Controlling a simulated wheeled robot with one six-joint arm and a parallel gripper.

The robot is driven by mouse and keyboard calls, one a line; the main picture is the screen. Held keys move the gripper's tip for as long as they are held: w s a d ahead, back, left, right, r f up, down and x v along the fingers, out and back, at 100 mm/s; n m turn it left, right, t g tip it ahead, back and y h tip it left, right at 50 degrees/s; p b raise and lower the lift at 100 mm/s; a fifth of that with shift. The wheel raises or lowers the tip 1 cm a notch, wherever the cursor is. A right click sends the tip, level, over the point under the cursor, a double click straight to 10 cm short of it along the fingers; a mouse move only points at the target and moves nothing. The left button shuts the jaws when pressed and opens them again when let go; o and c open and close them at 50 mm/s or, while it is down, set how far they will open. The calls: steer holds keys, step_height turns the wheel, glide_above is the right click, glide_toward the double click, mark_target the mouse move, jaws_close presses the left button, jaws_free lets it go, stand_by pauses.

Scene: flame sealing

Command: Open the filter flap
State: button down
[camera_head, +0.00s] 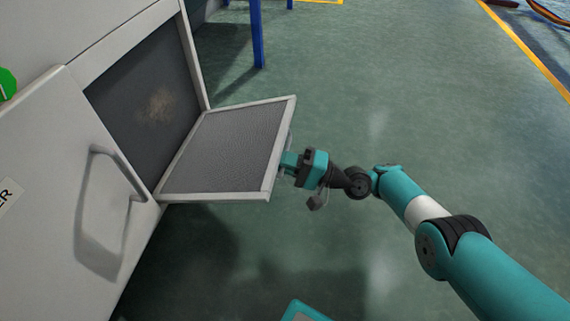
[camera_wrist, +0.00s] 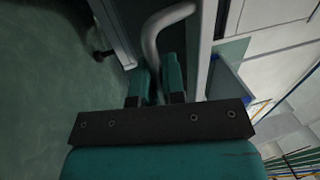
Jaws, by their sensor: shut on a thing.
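The filter flap (camera_head: 225,148), a grey mesh panel in a pale frame, stands swung out from the white cabinet. Behind it the dark opening (camera_head: 145,95) shows, with a brownish smudge on its inner face. My gripper (camera_head: 287,163) is at the flap's outer edge, on the side away from the mesh. In the wrist view my gripper (camera_wrist: 158,82) is shut on the flap's grey bent handle (camera_wrist: 157,35), which passes between the two teal fingers. In the head view the flap hides most of the handle.
A white cabinet panel with its own bar handle (camera_head: 90,195) is left of the flap. A blue post (camera_head: 257,35) stands behind. The green floor (camera_head: 400,100) right of the flap is clear, with a yellow line (camera_head: 525,42) beyond.

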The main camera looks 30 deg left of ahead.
steer(key=shift+s+d, duration=0.1)
steer(key=c, duration=1.2)
jaws_free()
steer(key=shift+c, duration=0.2)
steer(key=shift+r, duration=0.1)
step_height(320, 180, up, 20)
steer(key=p, duration=2)
